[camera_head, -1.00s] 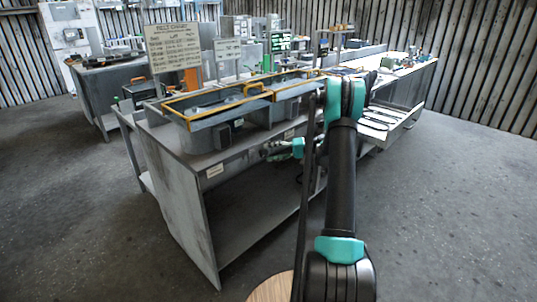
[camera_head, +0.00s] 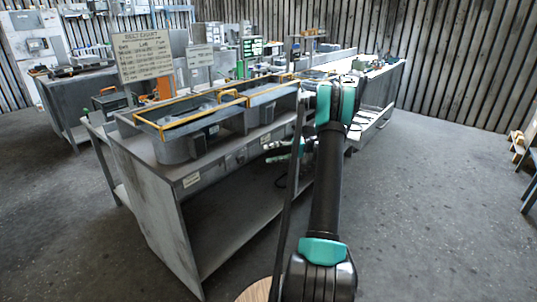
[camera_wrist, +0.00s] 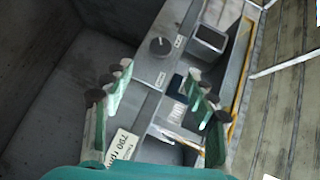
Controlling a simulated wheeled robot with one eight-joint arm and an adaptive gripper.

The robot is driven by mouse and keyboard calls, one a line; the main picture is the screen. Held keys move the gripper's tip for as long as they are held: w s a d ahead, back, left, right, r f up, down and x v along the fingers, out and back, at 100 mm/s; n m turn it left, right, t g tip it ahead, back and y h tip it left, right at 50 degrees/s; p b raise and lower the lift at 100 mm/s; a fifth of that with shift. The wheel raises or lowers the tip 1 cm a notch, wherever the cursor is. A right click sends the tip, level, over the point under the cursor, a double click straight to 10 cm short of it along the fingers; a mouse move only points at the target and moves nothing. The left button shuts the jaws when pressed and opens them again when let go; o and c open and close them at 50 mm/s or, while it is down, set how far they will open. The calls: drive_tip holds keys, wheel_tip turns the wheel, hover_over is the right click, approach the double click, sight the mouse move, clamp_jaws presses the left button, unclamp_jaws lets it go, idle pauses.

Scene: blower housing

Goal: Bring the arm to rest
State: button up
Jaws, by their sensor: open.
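My arm reaches forward over the floor in the head view, with its elbow raised in front of the bench. My gripper (camera_wrist: 160,105) shows in the wrist view with its fingers spread wide and nothing between them. In the head view a green and dark part of it (camera_head: 285,149) shows beside the bench front, partly hidden by my arm. The grey workbench (camera_head: 150,190) stands just ahead and to the left. In the wrist view, the bench front with a white label (camera_wrist: 122,146) lies beyond the fingers. I cannot tell the exact gap to it.
Grey blower housings with yellow-orange edges (camera_head: 190,123) sit on the bench top. A text sign (camera_head: 143,55) stands behind them. The bench has an open lower shelf (camera_head: 235,235). Grey floor (camera_head: 430,210) is clear at right. A wooden pallet (camera_head: 519,147) is at the far right edge.

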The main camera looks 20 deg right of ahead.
drive_tip(key=s+a+r+m+h, duration=0.25)
drive_tip(key=s+a+h, duration=0.45)
drive_tip(key=s+a, duration=0.65)
drive_tip(key=s+d+f+h, duration=0.1)
drive_tip(key=s+h, duration=0.2)
drive_tip(key=s, duration=0.5)
drive_tip(key=s+d+f+n+t+h, duration=0.1)
drive_tip(key=s+d+f+h, duration=0.1)
drive_tip(key=s, duration=0.7)
drive_tip(key=s+d+f+n+h, duration=0.1)
drive_tip(key=s+f+h, duration=0.1)
drive_tip(key=s, duration=0.7)
drive_tip(key=shift+s+d+f+h, duration=0.15)
drive_tip(key=shift+d+f+h, duration=0.1)
drive_tip(key=shift+h, duration=0.55)
drive_tip(key=shift+a, duration=0.1)
drive_tip(key=n+t, duration=0.2)
drive_tip(key=n, duration=0.6)
approach(240, 157)
drive_tip(key=x, duration=1)
drive_tip(key=shift+f, duration=0.1)
drive_tip(key=shift+c, duration=0.6)
